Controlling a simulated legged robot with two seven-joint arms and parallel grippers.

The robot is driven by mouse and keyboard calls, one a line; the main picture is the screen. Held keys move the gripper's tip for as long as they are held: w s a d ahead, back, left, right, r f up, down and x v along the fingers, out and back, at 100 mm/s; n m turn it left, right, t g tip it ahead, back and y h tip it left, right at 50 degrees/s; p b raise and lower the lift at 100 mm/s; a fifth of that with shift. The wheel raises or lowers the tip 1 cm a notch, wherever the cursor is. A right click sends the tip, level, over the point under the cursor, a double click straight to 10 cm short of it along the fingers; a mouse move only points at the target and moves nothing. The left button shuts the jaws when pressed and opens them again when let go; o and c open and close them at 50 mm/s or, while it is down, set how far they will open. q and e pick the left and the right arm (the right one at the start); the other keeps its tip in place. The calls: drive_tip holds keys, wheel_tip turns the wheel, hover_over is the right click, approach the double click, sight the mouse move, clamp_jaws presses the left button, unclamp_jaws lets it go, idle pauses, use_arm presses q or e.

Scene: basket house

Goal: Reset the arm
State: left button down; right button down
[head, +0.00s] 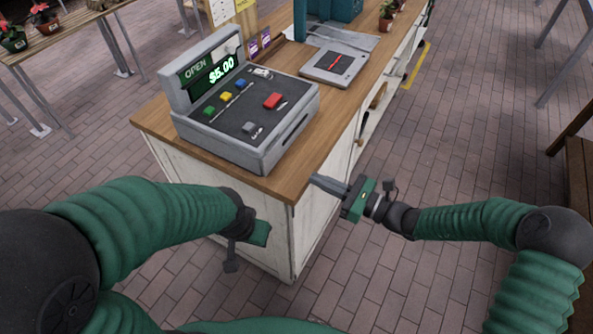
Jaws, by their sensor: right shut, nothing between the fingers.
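My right gripper (329,186) shows at the end of the green arm from the right. Its fingers are shut with nothing between them, pointing left beside the counter's near right corner. I cannot tell whether they touch the counter. My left arm (150,215) comes in from the left and bends down in front of the counter's near side. My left gripper (258,235) is only partly seen there; its fingers are hidden, so its opening cannot be judged.
A wood-topped counter (165,120) with white sides stands ahead. It carries a grey cash register (245,110) reading $5.00 and a small grey device (335,63). Potted plants stand on a table (75,35) at the back left.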

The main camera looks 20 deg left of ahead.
drive_tip(key=s+d+f+n+g+h+p, duration=0.1)
drive_tip(key=s+d+f+n+g+h, duration=0.2)
drive_tip(key=s+d+n+h, duration=0.4)
drive_tip(key=s+d+f+n+g+h+p, duration=0.2)
drive_tip(key=s+d+f+n+g+h, duration=0.3)
drive_tip(key=s, duration=0.4)
use_arm(q)
drive_tip(key=r, duration=0.2)
drive_tip(key=r+p, duration=0.1)
drive_tip(key=shift+w+a+r, duration=0.25)
drive_tip(key=shift+w+a, duration=0.05)
drive_tip(key=shift+a, duration=0.1)
use_arm(e)
drive_tip(key=d+r+n+t+h, duration=0.2)
drive_tip(key=d+r+n+t, duration=0.1)
drive_tip(key=d, duration=0.4)
drive_tip(key=d+r+n+t+h, duration=0.2)
drive_tip(key=d+r+n+h, duration=0.1)
drive_tip(key=d+n, duration=0.3)
drive_tip(key=shift+s+d+r+t+h, duration=0.25)
drive_tip(key=shift+d+r+t+h, duration=0.1)
drive_tip(key=shift+d+t, duration=0.1)
